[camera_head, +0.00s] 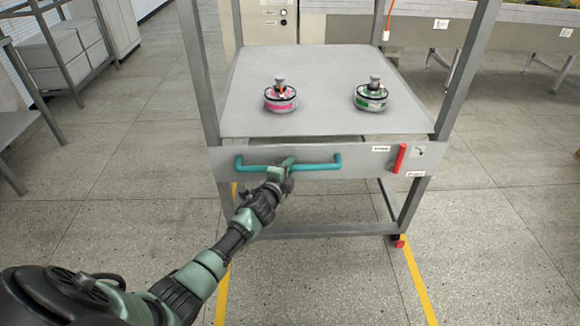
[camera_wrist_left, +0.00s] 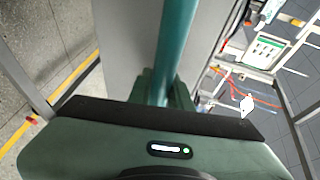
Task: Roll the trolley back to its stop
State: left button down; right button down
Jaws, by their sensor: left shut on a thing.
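The grey metal trolley (camera_head: 330,122) stands ahead of me. A teal handle bar (camera_head: 318,166) runs across its front panel. My left gripper (camera_head: 287,166) is shut on this bar a little left of its middle. In the left wrist view the handle (camera_wrist_left: 174,50) passes between the fingers of my left gripper (camera_wrist_left: 165,92). Two hub motors stand on the trolley top, one with a pink band (camera_head: 281,98) and one with a green band (camera_head: 370,96). A red lever (camera_head: 399,158) sits upright on the right of the front panel, beside small labels. My right gripper is not in view.
Yellow floor lines (camera_head: 420,285) run from near the trolley's legs toward me. A red-and-black caster (camera_head: 399,241) shows at its right front leg. A shelf with grey boxes (camera_head: 62,50) stands at the left. The floor in front of the trolley is clear.

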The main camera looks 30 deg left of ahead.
pick_arm(q)
jog(key=shift+w+a+r, duration=0.1)
jog(key=shift+a+r, duration=0.05)
jog(key=shift+a, duration=0.15)
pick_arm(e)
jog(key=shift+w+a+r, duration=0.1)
pick_arm(q)
jog(key=c, duration=1.4)
grip_release()
jog(key=shift+o, duration=0.5)
jog(key=shift+d, duration=0.1)
jog(key=shift+s, duration=0.3)
jog(key=p+v, duration=0.2)
jog(key=v, duration=0.5)
jog(key=shift+s, duration=0.2)
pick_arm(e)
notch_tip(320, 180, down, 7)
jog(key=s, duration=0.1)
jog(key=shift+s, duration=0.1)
